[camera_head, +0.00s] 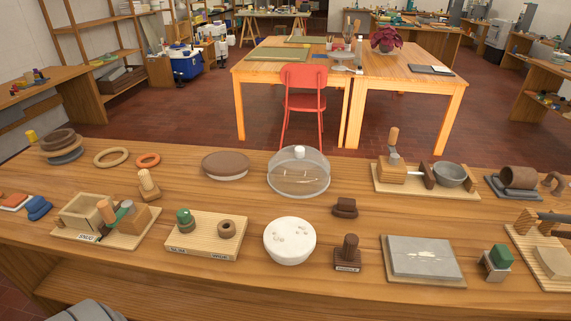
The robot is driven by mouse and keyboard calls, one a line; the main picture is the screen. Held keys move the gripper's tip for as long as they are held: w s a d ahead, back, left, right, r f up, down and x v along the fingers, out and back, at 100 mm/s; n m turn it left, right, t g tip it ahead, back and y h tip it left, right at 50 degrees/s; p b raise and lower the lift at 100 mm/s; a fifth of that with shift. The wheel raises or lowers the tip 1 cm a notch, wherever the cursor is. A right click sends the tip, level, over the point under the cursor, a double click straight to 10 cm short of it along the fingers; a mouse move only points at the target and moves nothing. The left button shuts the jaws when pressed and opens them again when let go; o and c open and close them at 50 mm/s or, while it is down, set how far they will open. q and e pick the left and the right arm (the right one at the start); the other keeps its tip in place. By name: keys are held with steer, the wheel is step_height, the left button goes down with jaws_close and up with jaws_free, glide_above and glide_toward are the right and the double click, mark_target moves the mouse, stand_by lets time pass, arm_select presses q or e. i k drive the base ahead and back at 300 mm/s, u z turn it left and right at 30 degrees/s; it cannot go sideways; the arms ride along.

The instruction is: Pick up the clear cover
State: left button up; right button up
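The clear cover (285,180) is a transparent dome with a white knob on top. It stands upright at the back middle of the wooden workbench, and the bench shows through it. Whether it rests on a thin base, I cannot tell. Neither of my grippers shows in this view.
A brown-topped round disc (226,163) lies left of the cover, close by. A wooden board with a grey bowl (449,174) stands to its right.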

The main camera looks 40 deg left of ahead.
mark_target(294, 171)
steer(key=u, duration=1.05)
